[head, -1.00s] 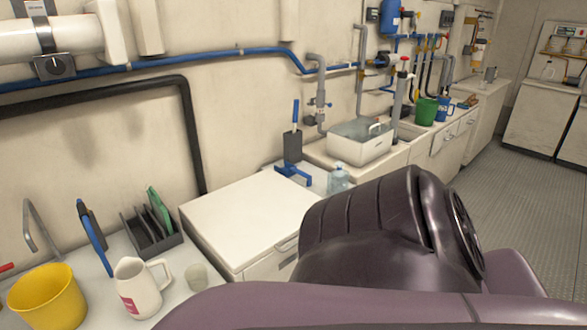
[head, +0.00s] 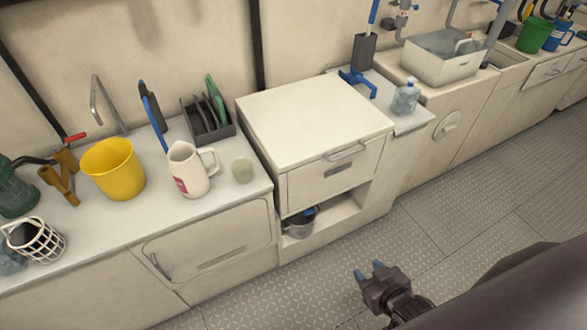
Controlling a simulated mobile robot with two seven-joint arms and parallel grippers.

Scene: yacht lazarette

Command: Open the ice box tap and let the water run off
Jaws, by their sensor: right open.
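The likely ice box (head: 310,125) is a white cabinet with a flat, closed lid and a front handle, in the middle of the head view. In the open niche low in its front stands a grey metal pot (head: 299,224), with a small dark and blue part at its rim. I cannot make out a tap there for sure, and no running water shows. My right gripper (head: 369,271) is open and empty, over the floor to the lower right of the niche and apart from the cabinet. My left gripper is not in view.
On the left counter stand a yellow bucket (head: 113,170), a white jug (head: 190,170), a cup (head: 242,171) and brass fittings (head: 60,178) with a red lever. A clear bottle (head: 405,98) stands right of the cabinet. The patterned floor (head: 420,225) before it is free.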

